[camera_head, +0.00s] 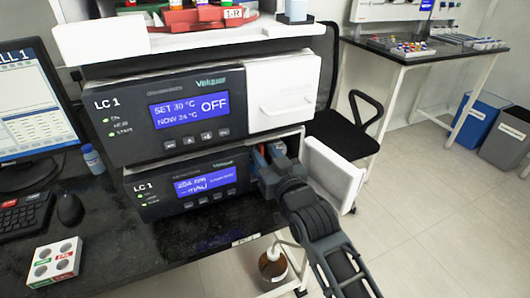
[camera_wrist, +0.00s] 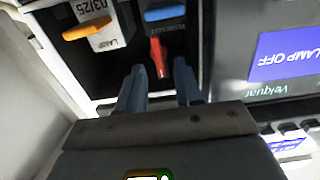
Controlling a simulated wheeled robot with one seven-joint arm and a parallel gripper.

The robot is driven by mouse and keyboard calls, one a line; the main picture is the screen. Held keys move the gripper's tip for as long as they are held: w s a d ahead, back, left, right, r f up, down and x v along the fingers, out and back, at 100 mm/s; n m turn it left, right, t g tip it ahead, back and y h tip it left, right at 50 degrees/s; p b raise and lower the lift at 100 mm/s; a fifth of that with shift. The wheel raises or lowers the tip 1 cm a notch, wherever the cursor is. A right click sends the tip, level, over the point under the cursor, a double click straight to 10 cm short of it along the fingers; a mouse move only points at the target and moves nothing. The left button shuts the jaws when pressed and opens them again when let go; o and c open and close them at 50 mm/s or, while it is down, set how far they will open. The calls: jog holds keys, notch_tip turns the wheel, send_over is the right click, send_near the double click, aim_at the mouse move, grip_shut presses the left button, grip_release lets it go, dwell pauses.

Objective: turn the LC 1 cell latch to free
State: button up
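The lower LC 1 unit (camera_head: 185,187) has its right bay open, and my gripper (camera_head: 268,163) reaches into it. In the wrist view my gripper (camera_wrist: 159,68) is open, its two fingers apart. A red lever (camera_wrist: 158,56) lies between and just beyond the fingertips; contact cannot be made out. A blue handle (camera_wrist: 165,13) sits just past the red lever. An orange handle (camera_wrist: 87,29) is to the left, beside a white label (camera_wrist: 108,35) reading LAMP and 03/25. No label names the cell latch, so which part it is cannot be told for sure.
The bay's white door (camera_head: 333,172) stands swung open to the right of my gripper. The upper LC 1 unit (camera_head: 170,110) reads OFF, with a closed white door (camera_head: 283,92). A bottle (camera_head: 273,265) stands below the bench edge.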

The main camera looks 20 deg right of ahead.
jog(key=shift+w, duration=0.5)
grip_shut()
